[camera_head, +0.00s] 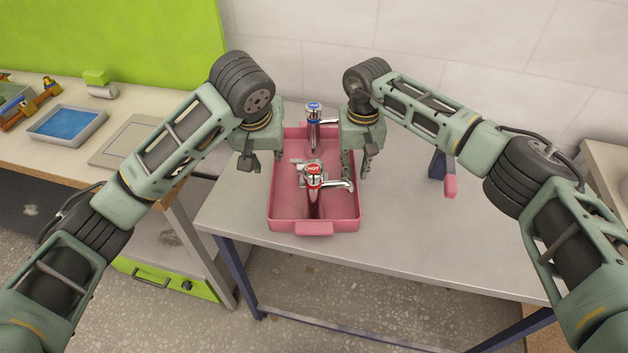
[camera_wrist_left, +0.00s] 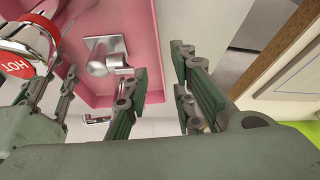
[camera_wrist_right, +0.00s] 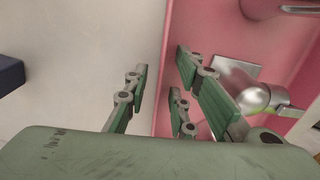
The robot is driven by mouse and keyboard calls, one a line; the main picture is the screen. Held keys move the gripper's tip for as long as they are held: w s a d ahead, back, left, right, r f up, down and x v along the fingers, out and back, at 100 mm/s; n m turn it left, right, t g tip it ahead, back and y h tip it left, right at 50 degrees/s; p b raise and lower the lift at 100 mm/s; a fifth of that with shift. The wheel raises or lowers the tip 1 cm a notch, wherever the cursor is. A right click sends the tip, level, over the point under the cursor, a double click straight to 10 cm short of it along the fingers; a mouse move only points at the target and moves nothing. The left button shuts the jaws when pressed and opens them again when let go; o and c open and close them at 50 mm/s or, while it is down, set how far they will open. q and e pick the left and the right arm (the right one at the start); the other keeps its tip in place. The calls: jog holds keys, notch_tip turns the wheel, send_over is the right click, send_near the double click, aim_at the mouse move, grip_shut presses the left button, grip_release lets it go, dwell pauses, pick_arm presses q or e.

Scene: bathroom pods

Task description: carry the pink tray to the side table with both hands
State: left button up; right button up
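The pink tray (camera_head: 315,228) rests on a grey table (camera_head: 400,240) with dark blue legs. Two chrome taps stand in it: a red-capped "HOT" tap (camera_head: 314,170) and a blue-capped tap (camera_head: 314,108) behind. My left gripper (camera_head: 262,165) is at the tray's left wall, fingers apart on either side of it; the wall also shows in the left wrist view (camera_wrist_left: 155,50). My right gripper (camera_head: 357,168) straddles the right wall likewise, shown in the right wrist view (camera_wrist_right: 166,60). Both grippers look open, with gaps to the wall. I cannot tell which surface is the side table.
A wooden counter (camera_head: 50,155) on the left holds a blue-filled shallow tray (camera_head: 67,123) and a flat grey panel (camera_head: 125,143). A dark blue and pink object (camera_head: 450,185) stands right of the pink tray. Another surface (camera_head: 607,160) shows at the right edge. The grey table's front right is clear.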

jog(key=shift+r, duration=0.15)
pick_arm(q)
jog(key=shift+v, duration=1.2)
pick_arm(e)
notch_tip(320, 180, up, 12)
jog(key=shift+f, duration=0.2)
